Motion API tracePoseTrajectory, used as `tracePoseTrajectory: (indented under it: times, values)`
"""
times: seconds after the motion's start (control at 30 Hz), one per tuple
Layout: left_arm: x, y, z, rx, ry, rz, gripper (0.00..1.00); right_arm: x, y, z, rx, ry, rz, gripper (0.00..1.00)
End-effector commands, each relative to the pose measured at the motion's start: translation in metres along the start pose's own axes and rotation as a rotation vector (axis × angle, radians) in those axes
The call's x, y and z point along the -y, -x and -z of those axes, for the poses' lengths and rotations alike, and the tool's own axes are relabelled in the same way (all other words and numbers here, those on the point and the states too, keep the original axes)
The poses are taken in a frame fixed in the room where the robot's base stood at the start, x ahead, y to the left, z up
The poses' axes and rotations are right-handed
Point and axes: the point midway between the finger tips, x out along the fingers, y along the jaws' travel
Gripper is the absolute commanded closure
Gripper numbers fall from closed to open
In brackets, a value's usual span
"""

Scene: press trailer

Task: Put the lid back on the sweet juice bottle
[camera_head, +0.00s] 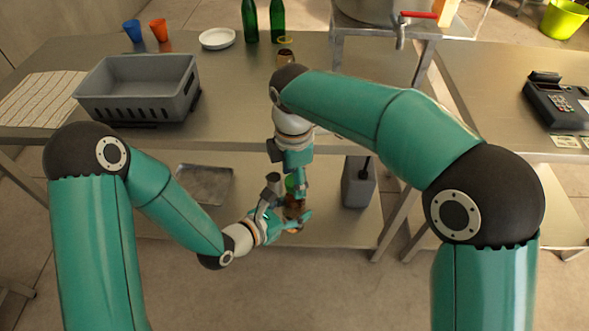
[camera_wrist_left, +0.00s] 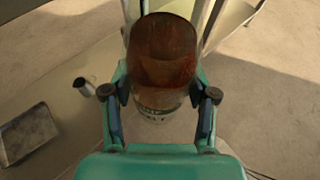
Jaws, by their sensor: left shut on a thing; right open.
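In the head view my left gripper (camera_head: 290,222) is shut on a bottle of brown juice (camera_head: 293,207) below the front edge of the counter. My right gripper (camera_head: 298,178) is open, pointing down just above the bottle. A bright green patch (camera_head: 291,184) shows between the right fingers; I cannot tell whether it is a lid. The bottle's mouth is hidden, and whether it is the sweet juice cannot be read.
On the counter are a grey crate (camera_head: 137,88), a white plate (camera_head: 217,38), green bottles (camera_head: 249,20), a small brown jar (camera_head: 285,57) and a yellow ring (camera_head: 286,40). A metal cup (camera_head: 273,179), a tray (camera_head: 205,183) and a grey container (camera_head: 358,182) are below.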

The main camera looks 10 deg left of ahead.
Motion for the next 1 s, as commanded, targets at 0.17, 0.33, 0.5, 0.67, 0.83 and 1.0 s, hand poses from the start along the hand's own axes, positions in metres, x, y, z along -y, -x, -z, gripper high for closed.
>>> tracePoseTrajectory:
  times: [0.17,0.33,0.5,0.67,0.83,1.0]
  values:
    - [-0.0004,0.0000,-0.0016,0.004,-0.002,-0.001,1.00,0.0000,0.0000,0.0000,0.000,0.000,0.000,0.41]
    - [-0.0004,0.0000,-0.0016,0.004,-0.002,-0.001,1.00,0.0000,0.0001,0.0001,0.000,0.000,0.000,0.64]
    - [-0.0002,0.0000,-0.0016,0.004,-0.002,0.000,1.00,-0.0002,0.0003,0.0001,0.000,0.000,-0.001,0.93]
    - [0.0000,0.0000,-0.0016,0.004,-0.003,0.000,1.00,-0.0004,0.0003,0.0001,0.000,-0.010,-0.001,1.00]
    - [0.0003,0.0001,-0.0015,0.004,-0.003,0.001,1.00,-0.0006,0.0003,0.0002,0.000,-0.182,-0.002,1.00]
    - [0.0005,0.0001,-0.0015,0.004,-0.004,0.002,1.00,-0.0007,0.0001,0.0004,-0.001,-0.550,-0.003,1.00]
